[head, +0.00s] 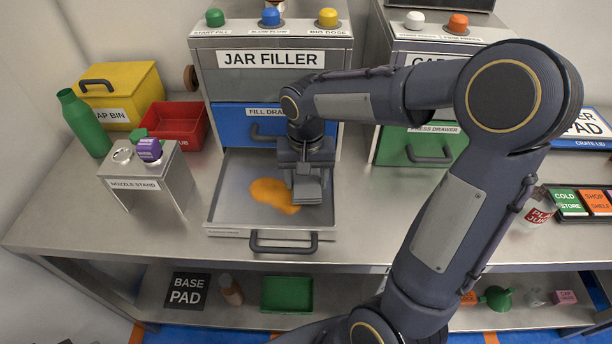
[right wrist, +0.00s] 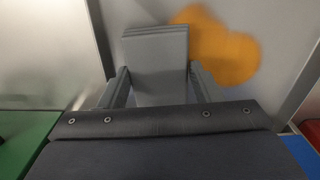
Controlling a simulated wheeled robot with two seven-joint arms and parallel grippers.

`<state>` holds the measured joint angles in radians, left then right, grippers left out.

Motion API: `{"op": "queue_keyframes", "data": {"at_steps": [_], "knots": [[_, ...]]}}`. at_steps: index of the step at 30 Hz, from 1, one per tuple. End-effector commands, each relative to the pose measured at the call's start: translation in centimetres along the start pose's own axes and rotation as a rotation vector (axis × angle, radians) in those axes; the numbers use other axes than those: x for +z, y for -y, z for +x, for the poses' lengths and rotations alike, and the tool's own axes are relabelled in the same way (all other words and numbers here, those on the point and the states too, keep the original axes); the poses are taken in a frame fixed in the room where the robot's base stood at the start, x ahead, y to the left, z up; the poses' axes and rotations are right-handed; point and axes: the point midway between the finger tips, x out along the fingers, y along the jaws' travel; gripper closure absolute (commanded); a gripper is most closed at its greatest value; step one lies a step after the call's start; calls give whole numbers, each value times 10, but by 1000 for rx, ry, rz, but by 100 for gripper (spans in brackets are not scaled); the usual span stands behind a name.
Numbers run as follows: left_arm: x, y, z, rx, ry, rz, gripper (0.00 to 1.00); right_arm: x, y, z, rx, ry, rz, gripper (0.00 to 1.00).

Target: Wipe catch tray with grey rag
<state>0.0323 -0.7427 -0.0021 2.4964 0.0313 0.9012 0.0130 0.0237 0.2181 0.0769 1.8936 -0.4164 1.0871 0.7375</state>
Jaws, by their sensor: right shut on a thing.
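The catch tray (head: 232,195) is a pulled-out metal tray under the jar filler, with a dark handle at its front. An orange spill (head: 268,193) lies on its floor; it also shows in the right wrist view (right wrist: 222,52). My right gripper (head: 307,190) is over the tray, at the right side of the spill. It is shut on the folded grey rag (right wrist: 158,62), which sticks out between the fingers beside the spill. In the head view the gripper and rag cover part of the spill's right edge. My left gripper is not in view.
The jar filler (head: 272,84) stands behind the tray, with a blue fill drawer above it. The nozzle stand (head: 150,185), red bin (head: 181,122) and green bottle (head: 84,124) are on the left. A green press drawer (head: 415,148) is on the right. The bench front is clear.

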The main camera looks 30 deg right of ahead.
Motion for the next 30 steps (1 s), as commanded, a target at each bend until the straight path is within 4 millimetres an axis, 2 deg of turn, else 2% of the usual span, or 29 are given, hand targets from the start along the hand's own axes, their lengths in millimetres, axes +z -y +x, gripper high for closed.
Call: {"op": "queue_keyframes", "data": {"at_steps": [20,25,30], "knots": [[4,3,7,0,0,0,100,0,1,11,0,0,-1,60],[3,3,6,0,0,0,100,-1,9,10,0,0,-1,60],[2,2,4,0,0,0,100,-2,27,9,-5,-3,-8,60]]}}
